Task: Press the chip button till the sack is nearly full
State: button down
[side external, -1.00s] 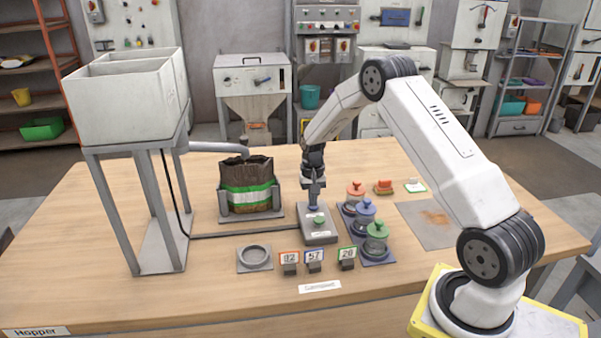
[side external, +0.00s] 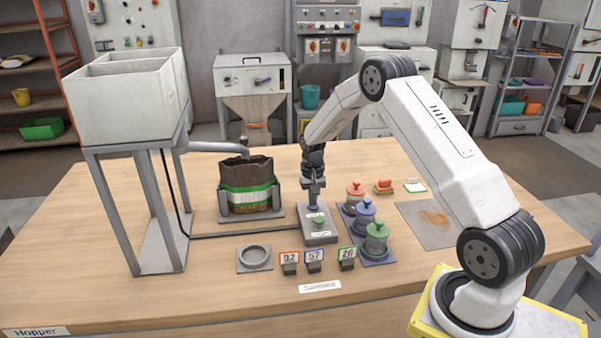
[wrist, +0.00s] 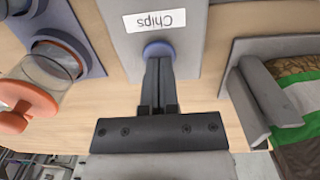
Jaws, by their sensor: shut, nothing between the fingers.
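My gripper (side external: 313,203) is shut and empty, pointing down over the control box (side external: 325,238). In the wrist view its fingertips (wrist: 158,62) are at the blue button (wrist: 157,48), beside the label reading "Chips" (wrist: 155,20). I cannot tell whether they touch the button. A green button (side external: 319,221) sits nearer the camera on the same box. The brown sack (side external: 233,200) with a green and white band stands open in a grey holder (side external: 279,202) under the spout (side external: 215,147). Its fill level is hard to make out. Part of the sack (wrist: 292,95) shows in the wrist view.
The hopper (side external: 125,105) stands on legs at the left. Lidded jars (side external: 376,238) stand right of the box. Several numbered cards (side external: 314,256) and a grey ring (side external: 255,257) are in front. A grey mat (side external: 425,222) lies at the right.

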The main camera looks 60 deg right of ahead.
jog(key=shift+s+a+f, duration=0.1)
jog(key=shift+s+f, duration=0.1)
dwell(0.3)
notch_tip(320, 180, up, 14)
jog(key=w, duration=0.1)
jog(key=shift+d+r, duration=0.2)
jog(key=shift+d, duration=0.2)
jog(key=shift+w+a, duration=0.1)
jog(key=shift+a, duration=0.05)
dwell(0.4)
jog(key=s+a+f+n+t, duration=0.1)
jog(key=s+a+n, duration=0.3)
jog(key=s+a, duration=0.5)
jog(key=s+a+f+n+t, duration=0.1)
jog(key=s+a+n+t, duration=0.1)
jog(key=s+a+n, duration=0.3)
jog(key=s+a, duration=0.4)
jog(key=a, duration=0.5)
jog(key=shift+s+f, duration=0.15)
jog(key=shift+s, duration=0.15)
jog(key=shift+a, duration=0.1)
